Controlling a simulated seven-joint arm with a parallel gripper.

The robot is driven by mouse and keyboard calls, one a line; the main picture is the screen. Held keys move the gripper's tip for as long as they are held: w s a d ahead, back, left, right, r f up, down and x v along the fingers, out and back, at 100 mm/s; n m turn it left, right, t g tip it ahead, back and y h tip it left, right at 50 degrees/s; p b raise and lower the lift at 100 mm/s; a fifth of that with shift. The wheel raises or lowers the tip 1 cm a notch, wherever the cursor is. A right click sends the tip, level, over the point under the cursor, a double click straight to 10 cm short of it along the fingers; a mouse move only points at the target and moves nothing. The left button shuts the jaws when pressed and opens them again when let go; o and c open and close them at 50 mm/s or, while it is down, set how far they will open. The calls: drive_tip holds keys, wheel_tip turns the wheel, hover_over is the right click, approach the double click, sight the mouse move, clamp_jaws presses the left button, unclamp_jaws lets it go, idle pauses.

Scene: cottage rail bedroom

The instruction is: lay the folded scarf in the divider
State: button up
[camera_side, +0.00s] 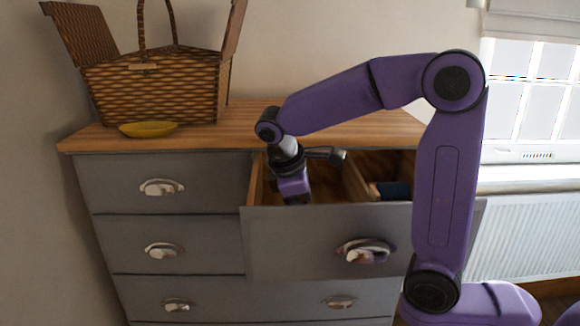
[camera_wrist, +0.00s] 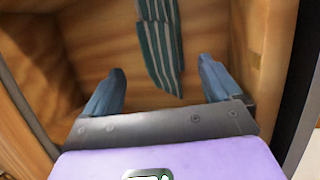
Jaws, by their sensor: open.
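The folded scarf (camera_wrist: 160,45), green with pale stripes, lies on the wooden drawer floor in the wrist view. It stretches from the top edge down to between my fingers. My gripper (camera_wrist: 162,72) is open, with one blue finger on each side of the scarf's near end and gaps between. I cannot tell its height above the floor. In the side view my gripper reaches down into the open drawer (camera_side: 318,240), and the drawer front hides the fingertips and scarf. A wooden divider (camera_side: 355,184) stands in the drawer, to the right of my gripper.
A dark blue item (camera_side: 391,190) lies right of the divider. The grey dresser's wooden top (camera_side: 230,122) carries a wicker basket (camera_side: 155,92) with raised lids and a yellow dish (camera_side: 148,129). The drawer walls stand close around my gripper.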

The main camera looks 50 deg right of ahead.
drive_tip(key=v, duration=1.2)
drive_tip(key=shift+f, duration=0.1)
drive_tip(key=x, duration=1.7)
drive_tip(key=v, duration=1.7)
drive_tip(key=x, duration=1.6)
drive_tip(key=shift+s+d+f, duration=0.1)
drive_tip(key=shift+d+f, duration=0.1)
drive_tip(key=shift+f, duration=0.1)
drive_tip(key=shift+d+r, duration=0.1)
drive_tip(key=shift+r, duration=0.1)
wheel_tip(320, 180, up, 17)
idle(0.5)
